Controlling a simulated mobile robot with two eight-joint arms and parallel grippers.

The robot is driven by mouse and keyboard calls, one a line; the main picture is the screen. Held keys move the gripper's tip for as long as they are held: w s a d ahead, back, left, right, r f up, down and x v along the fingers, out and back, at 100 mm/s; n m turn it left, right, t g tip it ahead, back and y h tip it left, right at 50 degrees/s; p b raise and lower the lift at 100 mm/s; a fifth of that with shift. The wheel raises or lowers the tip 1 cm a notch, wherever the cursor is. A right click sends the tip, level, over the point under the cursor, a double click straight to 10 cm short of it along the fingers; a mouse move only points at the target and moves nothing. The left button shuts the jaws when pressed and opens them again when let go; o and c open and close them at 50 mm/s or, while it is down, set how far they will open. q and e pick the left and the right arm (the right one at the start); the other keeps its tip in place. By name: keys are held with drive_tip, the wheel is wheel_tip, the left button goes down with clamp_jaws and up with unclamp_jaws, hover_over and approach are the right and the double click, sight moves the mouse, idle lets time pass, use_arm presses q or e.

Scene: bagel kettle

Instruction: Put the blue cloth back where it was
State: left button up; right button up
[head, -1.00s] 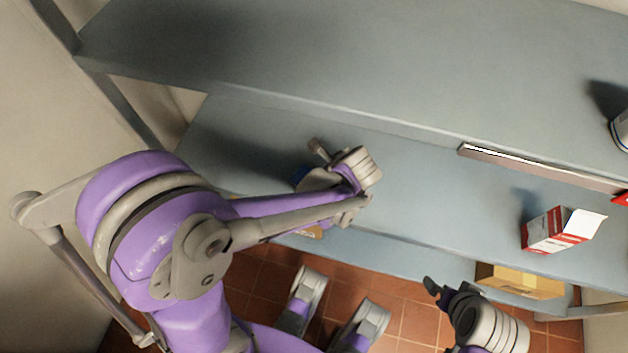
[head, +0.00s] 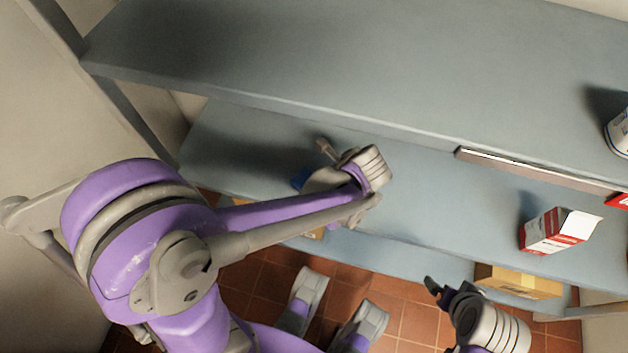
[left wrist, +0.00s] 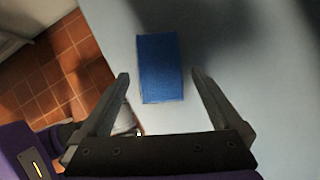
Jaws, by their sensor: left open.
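The blue cloth (left wrist: 159,50) lies flat on the grey shelf board, a neat rectangle in the left wrist view. In the head view only a small blue edge of it (head: 300,178) shows beside my left gripper, and the rest is hidden. My left gripper (left wrist: 160,75) is open and empty, with one finger on each side of the cloth in the picture. Its height above the cloth is hard to tell. In the head view my left gripper (head: 326,150) is mostly hidden behind its wrist. My right gripper (head: 436,288) is low at the right, away from the cloth; its jaw opening is unclear.
An upper shelf (head: 330,65) overhangs the lower shelf (head: 440,200). A red and white box (head: 553,232) stands on the lower shelf at right. A cardboard box (head: 515,283) sits below. A white container (head: 620,132) stands at the upper right edge. The lower shelf's middle is clear.

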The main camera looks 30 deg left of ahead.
use_arm(q)
drive_tip(key=p+v, duration=0.2)
drive_tip(key=v, duration=0.6)
drive_tip(key=shift+r, duration=0.25)
drive_tip(key=shift+d, duration=0.2)
